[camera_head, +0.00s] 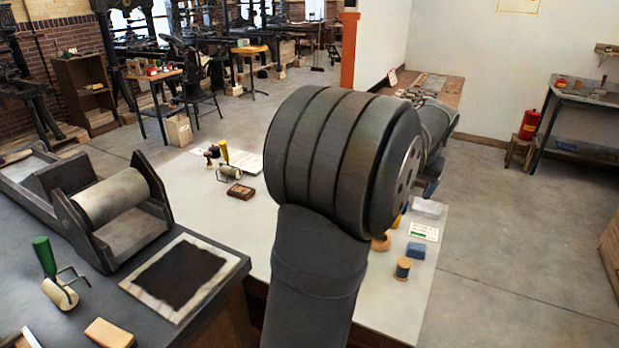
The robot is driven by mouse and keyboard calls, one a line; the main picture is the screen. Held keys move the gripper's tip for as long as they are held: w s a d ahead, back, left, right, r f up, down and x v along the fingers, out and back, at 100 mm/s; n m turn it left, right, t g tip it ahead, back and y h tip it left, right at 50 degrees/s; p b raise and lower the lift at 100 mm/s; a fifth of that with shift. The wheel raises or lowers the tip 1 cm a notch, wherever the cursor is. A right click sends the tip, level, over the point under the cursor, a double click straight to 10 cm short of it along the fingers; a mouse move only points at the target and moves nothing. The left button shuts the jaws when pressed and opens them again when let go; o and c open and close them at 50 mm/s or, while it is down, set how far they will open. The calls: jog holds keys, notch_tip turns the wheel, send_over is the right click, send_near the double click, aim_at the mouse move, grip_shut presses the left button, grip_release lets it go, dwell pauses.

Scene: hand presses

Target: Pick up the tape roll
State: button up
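A tan, ring-shaped thing (381,243), which looks like the tape roll, lies on the white tabletop (400,315). It is partly hidden behind the large dark joint of my arm, so I cannot see its whole shape. My arm crosses the middle of the view, and its far part runs back to the right. My gripper's fingers do not show; the arm hides that end. I cannot tell how far the gripper is from the tan ring.
Near the ring are a spool with dark thread (403,268), a blue block (416,251), a white card (424,231) and a clear box (427,208). A small roller (229,172) and a brown block (241,191) lie left. A press bed (110,210) stands further left.

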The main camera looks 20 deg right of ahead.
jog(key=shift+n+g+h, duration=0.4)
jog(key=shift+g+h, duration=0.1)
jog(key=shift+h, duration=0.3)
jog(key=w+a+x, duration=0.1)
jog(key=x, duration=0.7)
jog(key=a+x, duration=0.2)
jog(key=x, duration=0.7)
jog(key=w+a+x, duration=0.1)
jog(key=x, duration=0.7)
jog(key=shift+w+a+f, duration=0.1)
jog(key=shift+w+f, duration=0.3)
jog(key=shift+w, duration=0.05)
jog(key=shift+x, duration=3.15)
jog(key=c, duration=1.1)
